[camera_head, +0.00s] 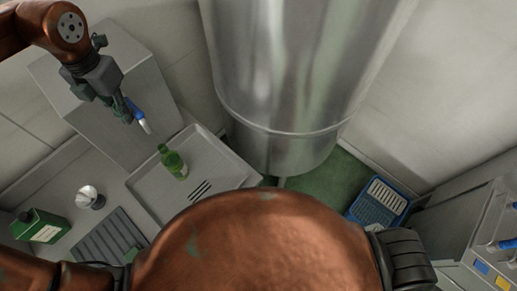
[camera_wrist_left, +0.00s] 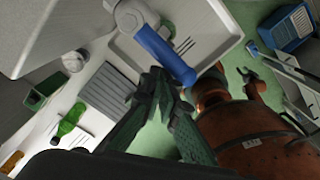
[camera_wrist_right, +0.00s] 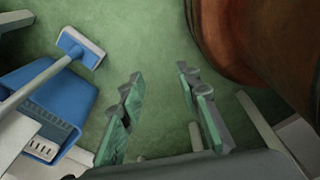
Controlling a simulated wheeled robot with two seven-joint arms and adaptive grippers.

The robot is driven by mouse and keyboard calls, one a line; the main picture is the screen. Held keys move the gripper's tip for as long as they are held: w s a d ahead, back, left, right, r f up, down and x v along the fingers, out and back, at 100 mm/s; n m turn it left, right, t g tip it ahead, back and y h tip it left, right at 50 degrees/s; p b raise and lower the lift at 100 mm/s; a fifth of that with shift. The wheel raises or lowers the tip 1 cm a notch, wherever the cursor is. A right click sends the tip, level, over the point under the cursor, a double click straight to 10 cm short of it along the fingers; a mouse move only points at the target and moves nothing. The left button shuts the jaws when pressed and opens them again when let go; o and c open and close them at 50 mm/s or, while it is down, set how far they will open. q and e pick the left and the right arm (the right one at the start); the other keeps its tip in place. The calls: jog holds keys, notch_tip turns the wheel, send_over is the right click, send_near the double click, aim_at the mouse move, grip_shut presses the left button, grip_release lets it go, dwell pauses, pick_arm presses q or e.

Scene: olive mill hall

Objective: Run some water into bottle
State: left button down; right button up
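A green bottle (camera_head: 173,162) stands in the shallow sink tray (camera_head: 223,152) in the head view. A tap with a blue lever (camera_head: 136,108) shows near the grey block behind the sink. The left wrist view shows the blue lever (camera_wrist_left: 163,52) on its pale round joint, above the tray. My left gripper (camera_head: 124,110) is beside the lever. Its fingertips (camera_wrist_left: 161,84) are together, with nothing seen between them, and appear apart from the lever. My right gripper (camera_wrist_right: 160,82) is open and empty above the green floor.
A ribbed mat (camera_head: 105,240), a white-and-metal object (camera_head: 90,196) and a green canister (camera_head: 40,227) are left of the sink. A steel tank (camera_head: 295,75) rises behind right.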

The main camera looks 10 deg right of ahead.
pick_arm(q)
jog(key=shift+w+d+r, duration=0.1)
jog(key=shift+w+d, duration=0.05)
jog(key=shift+d, duration=0.15)
